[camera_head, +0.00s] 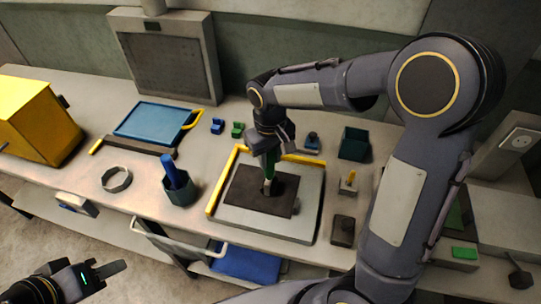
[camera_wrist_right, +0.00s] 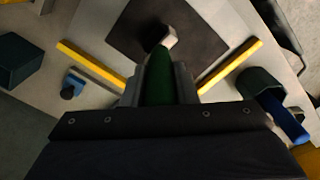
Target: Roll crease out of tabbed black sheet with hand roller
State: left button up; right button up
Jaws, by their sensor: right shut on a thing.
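The black sheet (camera_head: 246,196) lies flat on a pale board (camera_head: 229,214) with yellow bars along its left and far sides. The sheet also shows at the top of the right wrist view (camera_wrist_right: 200,30). My right gripper (camera_head: 269,150) is above the sheet, shut on the green handle of the hand roller (camera_head: 270,166). In the right wrist view the green handle (camera_wrist_right: 158,80) sits between the fingers, and its pale roller end (camera_wrist_right: 172,36) is over the sheet; contact is unclear. I cannot make out the crease or tab. My left gripper (camera_head: 99,277) is low at the left, off the table, fingers apart and empty.
A dark cup (camera_head: 180,194) with a blue-handled tool stands left of the board. A blue tray (camera_head: 153,122), grey ring (camera_head: 116,179) and yellow box (camera_head: 35,120) are further left. A dark green bin (camera_head: 354,144) and small blocks stand right. Bare table lies around the ring.

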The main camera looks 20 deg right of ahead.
jog(key=w+a+p, duration=0.1)
jog(key=w+a, duration=0.3)
jog(key=a, duration=0.2)
jog(key=shift+w+a, duration=0.25)
jog(key=shift+a, duration=0.15)
dwell(0.3)
notch_tip(320, 180, up, 8)
jog(key=p, duration=0.2)
dwell(0.6)
jog(key=shift+s+f, duration=0.1)
dwell(0.4)
